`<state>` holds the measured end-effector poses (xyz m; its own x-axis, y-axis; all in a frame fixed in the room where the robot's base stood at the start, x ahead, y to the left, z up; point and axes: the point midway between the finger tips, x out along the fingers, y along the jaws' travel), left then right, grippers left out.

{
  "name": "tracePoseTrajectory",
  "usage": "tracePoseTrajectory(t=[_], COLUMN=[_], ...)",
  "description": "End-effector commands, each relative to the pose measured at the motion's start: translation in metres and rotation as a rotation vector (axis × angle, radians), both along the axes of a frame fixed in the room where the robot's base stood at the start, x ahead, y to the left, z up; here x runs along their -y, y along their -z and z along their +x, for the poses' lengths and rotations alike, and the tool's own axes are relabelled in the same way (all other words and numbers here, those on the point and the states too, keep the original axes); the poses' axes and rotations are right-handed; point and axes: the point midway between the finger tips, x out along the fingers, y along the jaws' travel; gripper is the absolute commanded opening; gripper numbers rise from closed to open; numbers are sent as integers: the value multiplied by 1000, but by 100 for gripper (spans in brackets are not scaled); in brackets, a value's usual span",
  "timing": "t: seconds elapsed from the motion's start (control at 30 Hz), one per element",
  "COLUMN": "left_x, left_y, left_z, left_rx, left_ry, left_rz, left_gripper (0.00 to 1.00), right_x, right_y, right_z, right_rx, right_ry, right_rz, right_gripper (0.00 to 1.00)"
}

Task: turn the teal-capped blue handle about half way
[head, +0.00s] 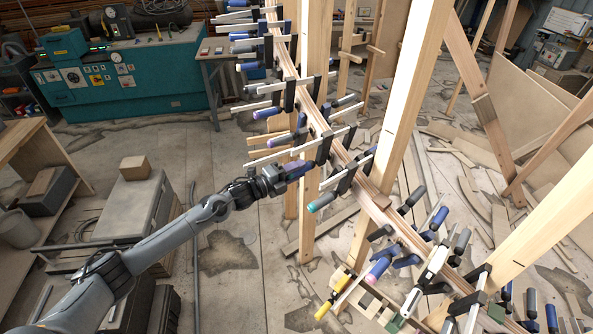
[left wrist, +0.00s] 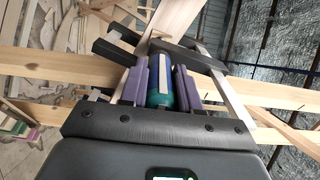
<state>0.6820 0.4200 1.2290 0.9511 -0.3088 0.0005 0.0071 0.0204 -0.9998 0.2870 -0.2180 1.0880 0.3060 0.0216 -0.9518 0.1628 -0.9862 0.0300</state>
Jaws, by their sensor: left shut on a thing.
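The teal-capped blue handle (left wrist: 160,95) shows in the left wrist view between the purple finger pads of my left gripper (left wrist: 161,84). Its teal end faces the palm and its blue part points away toward the clamp. In the head view my left gripper (head: 297,170) reaches in from the left and is shut at a clamp on the curved stringer (head: 347,160); its fingers mostly hide the held handle there. Another handle with a teal end (head: 322,202) sticks out just below and to the right of the gripper, apart from it. My right gripper is not in view.
Several clamps with dark bars and blue or purple handles line the stringer above and below. Upright wooden posts (head: 402,120) stand close to the right. A teal machine (head: 130,75) and a grey cabinet (head: 128,208) stand left.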

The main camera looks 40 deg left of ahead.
Motion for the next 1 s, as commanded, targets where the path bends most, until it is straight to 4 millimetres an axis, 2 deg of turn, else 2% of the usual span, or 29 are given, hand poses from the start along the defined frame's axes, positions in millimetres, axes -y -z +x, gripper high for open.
tracePoseTrajectory(t=[0.5,0.53,0.67,0.7,1.0], left_x=[-1,-1,-1,-1,-1], left_y=[0,0,0,0,1], left_z=[0,0,0,0,-1], left_rx=[-8,-8,-8,-8,-8], left_ry=[-2,-2,-2,-1,-1], left_rz=[-21,-21,-21,-21,-21], left_gripper=[1,33,53,56,56], right_x=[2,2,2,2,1], right_y=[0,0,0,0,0], right_z=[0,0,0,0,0], right_rx=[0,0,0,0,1], right_ry=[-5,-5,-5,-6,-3], right_rz=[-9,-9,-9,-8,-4], right_gripper=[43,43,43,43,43])
